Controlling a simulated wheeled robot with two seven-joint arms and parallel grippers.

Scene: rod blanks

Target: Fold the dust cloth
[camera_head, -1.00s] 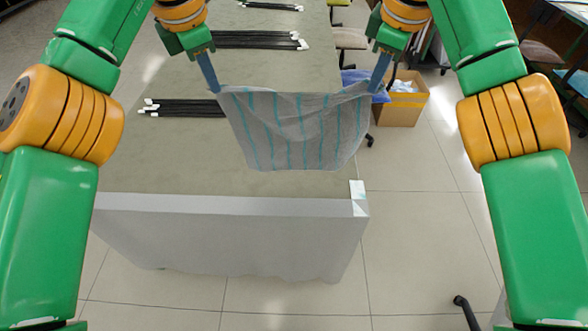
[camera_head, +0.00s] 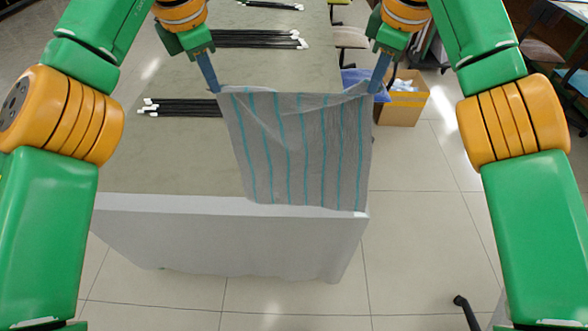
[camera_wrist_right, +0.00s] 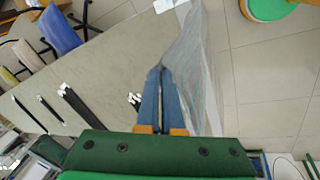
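The dust cloth (camera_head: 300,150) is grey with teal stripes. In the head view it hangs spread between my two grippers, its lower edge reaching the table's near edge. My left gripper (camera_head: 214,88) is shut on its upper left corner. My right gripper (camera_head: 374,88) is shut on its upper right corner. In the right wrist view the blue fingers of my right gripper (camera_wrist_right: 158,72) are together, with the cloth (camera_wrist_right: 190,70) hanging beyond and beside them. I cannot tell whether the cloth's lower edge touches the table.
The table (camera_head: 180,160) carries bundles of black rods with white ends (camera_head: 185,107) at the left and further back (camera_head: 260,39). A cardboard box (camera_head: 402,105) stands on the floor right of the table. The table's near left part is clear.

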